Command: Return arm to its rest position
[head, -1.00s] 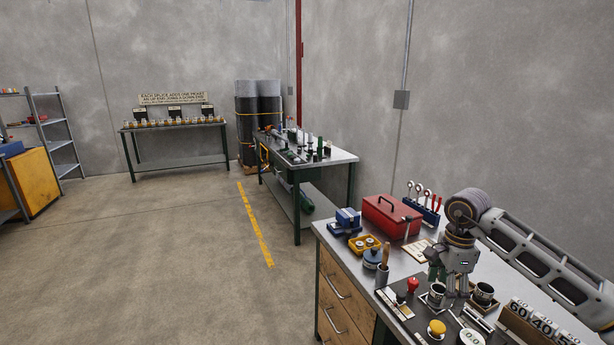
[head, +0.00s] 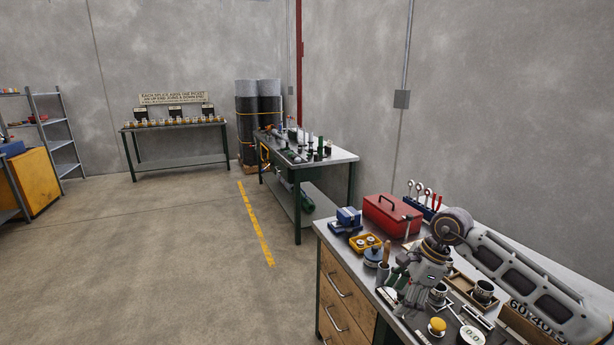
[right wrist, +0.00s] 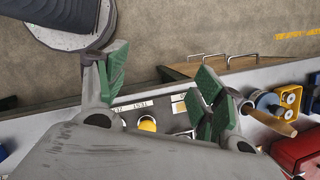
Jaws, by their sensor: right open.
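My right gripper (head: 402,301) is over the front left part of the near workbench (head: 338,238) in the head view, tilted down to the left. It partly hides the small parts there. In the right wrist view my right gripper (right wrist: 163,82) has its green-padded fingers spread wide apart with nothing between them. Below the gap show a yellow button (right wrist: 147,124) and a white label strip. My right arm reaches in from the right edge of the head view. My left gripper is not in view.
A second bench (head: 342,157) stands farther back.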

